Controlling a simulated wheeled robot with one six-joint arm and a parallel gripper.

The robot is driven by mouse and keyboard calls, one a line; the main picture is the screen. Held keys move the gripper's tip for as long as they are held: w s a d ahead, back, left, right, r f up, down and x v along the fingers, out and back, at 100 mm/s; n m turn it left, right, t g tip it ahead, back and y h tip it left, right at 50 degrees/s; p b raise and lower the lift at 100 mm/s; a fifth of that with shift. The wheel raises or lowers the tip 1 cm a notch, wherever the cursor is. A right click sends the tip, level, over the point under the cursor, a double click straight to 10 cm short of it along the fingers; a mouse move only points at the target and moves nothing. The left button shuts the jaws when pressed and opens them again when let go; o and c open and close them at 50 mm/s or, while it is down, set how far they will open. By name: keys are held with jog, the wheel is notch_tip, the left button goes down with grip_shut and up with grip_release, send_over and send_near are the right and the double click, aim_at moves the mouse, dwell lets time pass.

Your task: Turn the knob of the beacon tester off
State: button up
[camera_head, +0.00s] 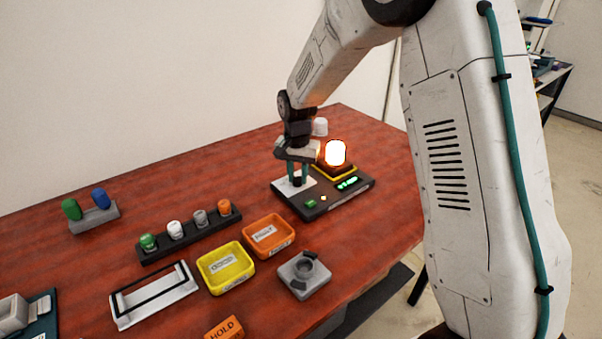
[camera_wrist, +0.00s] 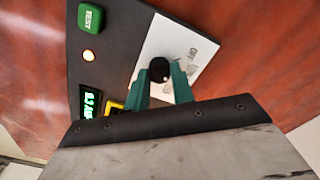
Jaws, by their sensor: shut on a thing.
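The beacon tester (camera_head: 318,208) is a dark box towards the table's right end, with a white plate (camera_head: 311,187) on its left part. A beacon (camera_head: 335,154) glows bright on it. In the wrist view the black knob (camera_wrist: 159,66), with a small pale mark, stands on the white plate (camera_wrist: 150,42). My gripper (camera_head: 297,181) points down over the plate. Its green fingers (camera_wrist: 163,82) are shut on the knob, one on each side. Lettering beside the knob is too blurred to read. The head view hides the knob behind the fingers.
The tester has a green TEST button (camera_wrist: 90,18), a lit lamp (camera_wrist: 89,55) and a green display (camera_head: 347,183). A white cylinder (camera_head: 320,127) stands behind. Orange (camera_head: 287,246) and yellow (camera_head: 207,283) trays, a grey fixture (camera_head: 303,284) and a rack of coloured caps (camera_head: 188,240) lie left and front.

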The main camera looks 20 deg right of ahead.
jog(key=shift+w+a+r+n, duration=0.1)
jog(key=shift+w+a+n, duration=0.1)
jog(key=shift+n, duration=0.2)
jog(key=n, duration=0.4)
jog(key=shift+n, duration=2.9)
jog(key=shift+d, duration=0.1)
jog(key=o, duration=1)
jog(key=shift+s, duration=0.1)
